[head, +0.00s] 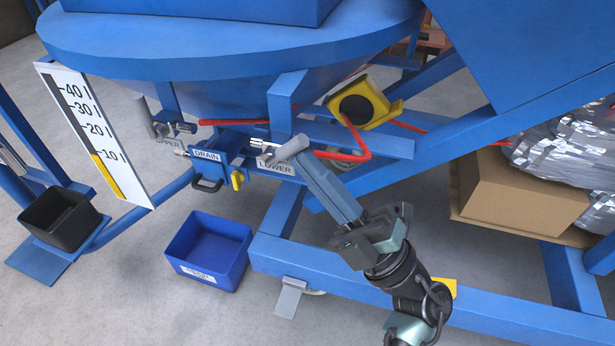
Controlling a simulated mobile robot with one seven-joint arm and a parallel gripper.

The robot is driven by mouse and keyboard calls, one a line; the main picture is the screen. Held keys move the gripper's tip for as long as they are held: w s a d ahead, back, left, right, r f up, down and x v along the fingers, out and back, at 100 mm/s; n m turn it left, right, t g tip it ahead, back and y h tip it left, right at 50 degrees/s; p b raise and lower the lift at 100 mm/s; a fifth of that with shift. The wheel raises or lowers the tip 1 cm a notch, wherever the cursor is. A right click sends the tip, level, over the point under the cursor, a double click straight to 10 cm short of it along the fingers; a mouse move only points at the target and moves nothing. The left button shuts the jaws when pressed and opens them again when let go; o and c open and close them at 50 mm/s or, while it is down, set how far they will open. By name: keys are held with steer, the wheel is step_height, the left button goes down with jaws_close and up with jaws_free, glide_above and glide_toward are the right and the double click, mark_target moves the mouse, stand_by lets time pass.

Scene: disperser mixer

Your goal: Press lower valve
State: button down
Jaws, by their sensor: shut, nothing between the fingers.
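The lower valve (287,150) is a grey cylindrical piece beside a silver fitting, just above the white LOWER label (277,167) on the blue mixer frame. My gripper (308,170) reaches up from the lower right with its long grey-blue fingers shut together and nothing between them. The fingertips are right at the right side of the lower valve in the picture. I cannot tell whether they touch it. The fingers hide part of the frame behind them.
A level gauge (95,130) shows yellow just above 10 l. A red hose (350,157) and yellow-black pedal-like part (362,107) are close by. A blue bin (209,250) stands below.

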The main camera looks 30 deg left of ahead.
mark_target(292, 146)
steer(key=r+n+h+p, duration=0.1)
steer(key=h+p, duration=0.1)
steer(key=r+g+h+p, duration=0.1)
steer(key=r+h+p, duration=0.1)
steer(key=p, duration=0.1)
steer(key=shift+s+a+n, duration=0.1)
steer(key=shift+a+n, duration=0.3)
steer(key=shift+s+a+r+p, duration=0.2)
steer(key=shift+a+r+p, duration=0.4)
steer(key=shift+p, duration=0.8)
steer(key=shift+s+a, duration=0.1)
steer(key=shift+a, duration=0.15)
